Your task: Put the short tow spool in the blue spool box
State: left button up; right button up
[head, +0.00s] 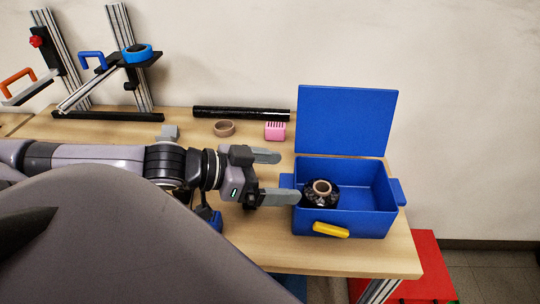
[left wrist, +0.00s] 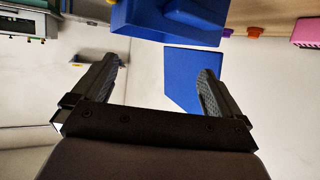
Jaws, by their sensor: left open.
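The short tow spool (head: 322,189), a black-wound spool with a tan core, sits inside the blue spool box (head: 368,223), near its left side. The box stands on the right part of the table with its lid raised at the back. My left gripper (head: 284,177) is open and empty, just left of the box. One finger tip reaches over the box's left wall near the spool; the other is behind, above the table. In the left wrist view the two fingers (left wrist: 160,84) are spread with nothing between them. My right gripper is not in view.
A long black roll (head: 241,113), a brown ring (head: 224,128) and a pink block (head: 275,130) lie behind the gripper. Metal stands with blue (head: 93,60) and orange (head: 18,79) handles are at the back left. The wooden table (head: 320,257) is bare in front of the box.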

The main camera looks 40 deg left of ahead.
pick_arm(q)
jog(key=shift+s+a+r+p, duration=0.2)
jog(key=shift+s+a+p, duration=0.05)
jog(key=shift+s+p, duration=0.1)
dwell(0.7)
